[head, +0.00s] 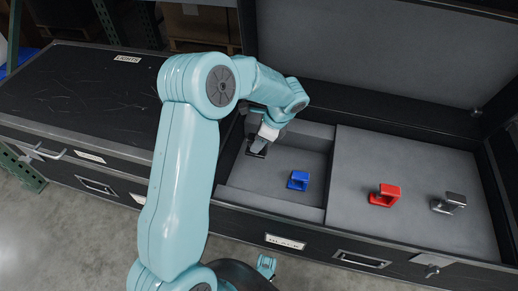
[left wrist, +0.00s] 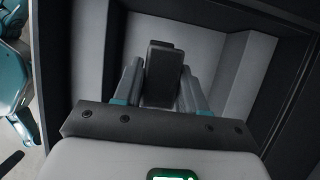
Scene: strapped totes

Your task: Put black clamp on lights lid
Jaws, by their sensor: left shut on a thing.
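The black clamp (head: 256,149) is inside the open tote's left compartment, near its left wall. My left gripper (head: 258,144) reaches down into that compartment and is shut on the clamp. In the left wrist view the dark clamp (left wrist: 163,75) stands between the two fingers of the left gripper (left wrist: 160,88). The closed tote with the lights label has a black, scratched lid (head: 85,95), at the left of the head view. My right gripper cannot be made out.
The open tote (head: 270,225) also holds a blue clamp (head: 298,181) in the left compartment, and a red clamp (head: 384,195) and a grey clamp (head: 448,203) on the right. Its raised lid (head: 370,45) stands behind. The lights lid is bare apart from its label.

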